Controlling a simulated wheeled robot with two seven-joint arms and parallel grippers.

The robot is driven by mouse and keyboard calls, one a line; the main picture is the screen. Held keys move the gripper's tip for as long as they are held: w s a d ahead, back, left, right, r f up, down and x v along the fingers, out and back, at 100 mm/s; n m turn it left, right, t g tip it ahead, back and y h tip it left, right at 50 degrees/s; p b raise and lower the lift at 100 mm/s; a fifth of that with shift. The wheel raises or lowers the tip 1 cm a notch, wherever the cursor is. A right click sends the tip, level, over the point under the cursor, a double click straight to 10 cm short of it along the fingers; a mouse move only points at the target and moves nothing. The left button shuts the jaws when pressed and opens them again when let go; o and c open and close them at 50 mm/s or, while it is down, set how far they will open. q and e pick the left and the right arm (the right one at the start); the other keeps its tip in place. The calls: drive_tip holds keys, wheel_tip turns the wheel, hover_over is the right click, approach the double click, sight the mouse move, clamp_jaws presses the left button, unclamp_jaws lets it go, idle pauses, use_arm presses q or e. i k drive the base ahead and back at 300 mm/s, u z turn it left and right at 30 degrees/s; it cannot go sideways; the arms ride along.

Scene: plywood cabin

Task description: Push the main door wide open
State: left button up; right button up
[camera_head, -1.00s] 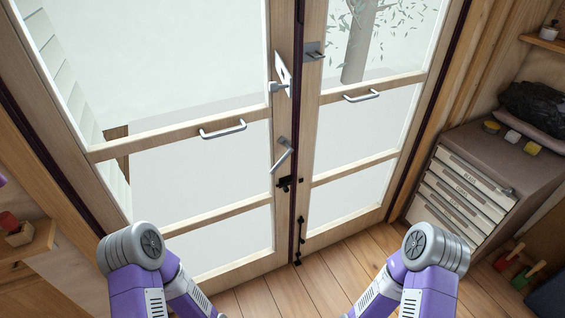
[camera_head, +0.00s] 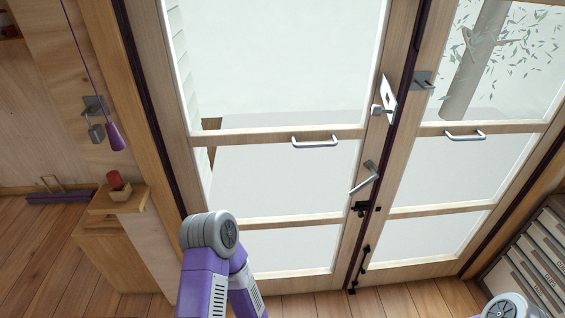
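The main door is a pair of glazed wooden leaves ahead of me. The left leaf (camera_head: 270,220) carries a horizontal bar handle (camera_head: 315,141), a lever handle (camera_head: 364,178) and a latch plate (camera_head: 387,97) at its right edge. The right leaf (camera_head: 440,212) has its own bar handle (camera_head: 465,136). The two leaves look nearly in line, with a dark gap or seal between them; I cannot tell if the left leaf is slightly ajar. Parts of both my arms show low in view, apart from the door. Neither gripper is visible.
A wooden stand (camera_head: 110,240) with a small red-topped object (camera_head: 119,185) is left of the door. A purple pull cord (camera_head: 115,137) hangs by the wall. A drawer cabinet (camera_head: 537,255) stands at the right edge. Wooden floor (camera_head: 50,262) shows bare at lower left.

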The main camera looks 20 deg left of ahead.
sight(147, 22)
drive_tip(key=k, duration=0.6)
drive_tip(key=u, duration=0.65)
drive_tip(key=i, duration=0.6)
drive_tip(key=u, duration=0.15)
